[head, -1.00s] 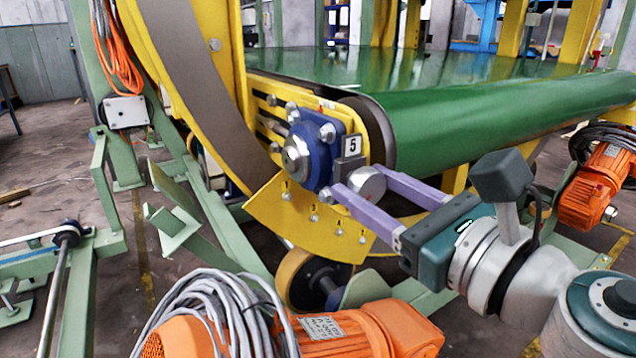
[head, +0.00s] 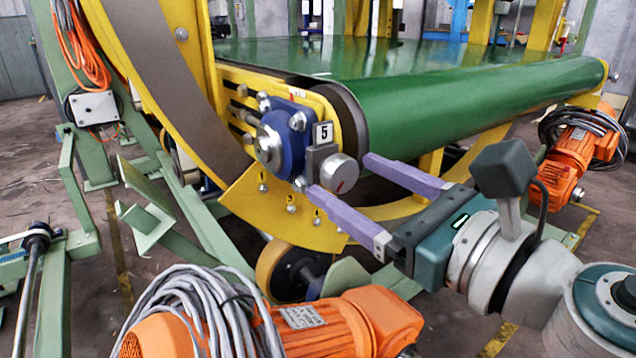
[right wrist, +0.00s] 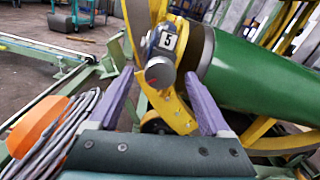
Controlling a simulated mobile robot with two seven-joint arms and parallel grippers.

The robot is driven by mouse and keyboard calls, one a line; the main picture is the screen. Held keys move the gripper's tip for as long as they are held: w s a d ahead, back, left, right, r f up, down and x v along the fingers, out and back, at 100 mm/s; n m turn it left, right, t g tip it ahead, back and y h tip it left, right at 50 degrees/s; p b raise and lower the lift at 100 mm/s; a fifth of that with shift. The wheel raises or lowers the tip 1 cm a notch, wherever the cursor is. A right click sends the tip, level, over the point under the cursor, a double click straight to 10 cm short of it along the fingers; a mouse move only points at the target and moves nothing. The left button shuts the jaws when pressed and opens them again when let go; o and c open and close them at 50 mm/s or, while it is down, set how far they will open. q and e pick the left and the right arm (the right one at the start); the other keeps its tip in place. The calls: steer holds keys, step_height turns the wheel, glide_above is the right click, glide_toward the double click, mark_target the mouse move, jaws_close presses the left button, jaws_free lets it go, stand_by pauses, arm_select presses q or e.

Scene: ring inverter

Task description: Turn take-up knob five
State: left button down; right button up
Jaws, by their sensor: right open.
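The fingertips lie to either side of the knob in the picture, with no clear contact. In the right wrist view the knob (right wrist: 160,72) appears between the fingertips (right wrist: 158,76), seemingly just beyond them. My left gripper is not in view.
The yellow bracket (head: 285,205) and the green belt roller (head: 470,105) are close around the knob. An orange motor with grey cables (head: 375,325) stands below, and another orange motor (head: 560,172) is at the right. A green frame (head: 65,190) stands at the left.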

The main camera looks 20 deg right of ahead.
steer(key=b+v, duration=0.2)
steer(key=v, duration=0.5)
steer(key=shift+s+d, duration=0.15)
steer(key=shift+s, duration=0.2)
